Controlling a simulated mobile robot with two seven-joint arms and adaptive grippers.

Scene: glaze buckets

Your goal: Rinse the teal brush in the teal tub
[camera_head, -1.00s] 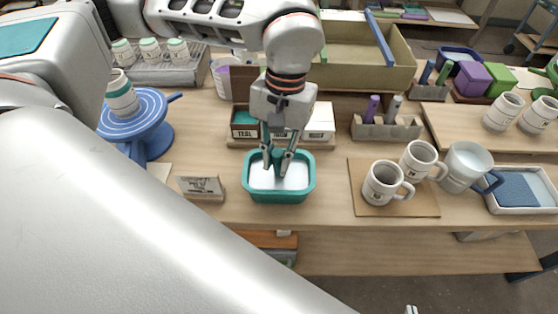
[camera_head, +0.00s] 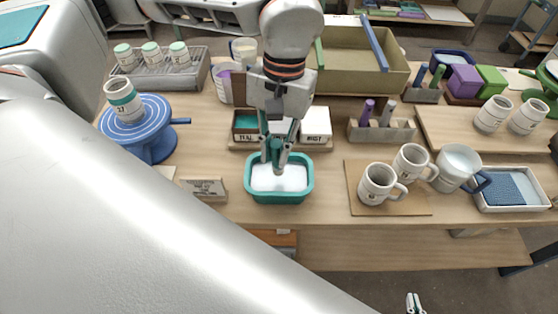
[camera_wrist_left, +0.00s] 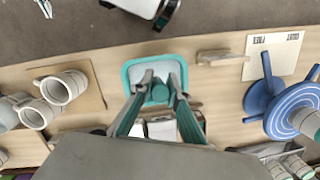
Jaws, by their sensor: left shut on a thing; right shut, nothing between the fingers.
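The teal tub (camera_head: 251,190) stands near the table's front edge, with a white surface inside. It also shows in the left wrist view (camera_wrist_left: 128,73). My left gripper (camera_head: 275,160) points down over the tub, shut on the teal brush (camera_head: 276,150). The brush is about upright, its lower end at the white surface inside the tub; I cannot tell how deep it reaches. In the left wrist view, the brush's round teal end (camera_wrist_left: 160,92) shows between the fingers. My right gripper (camera_head: 415,303) is shut and empty, low at the bottom edge, away from the tub.
Behind the tub are a TEAL-labelled box (camera_head: 246,124) and a white-lidded box (camera_head: 316,122). A blue turntable (camera_head: 150,143) with a cup stands left. A small sign (camera_head: 204,187) is close left of the tub. Mugs (camera_head: 379,184) stand on a board at right.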

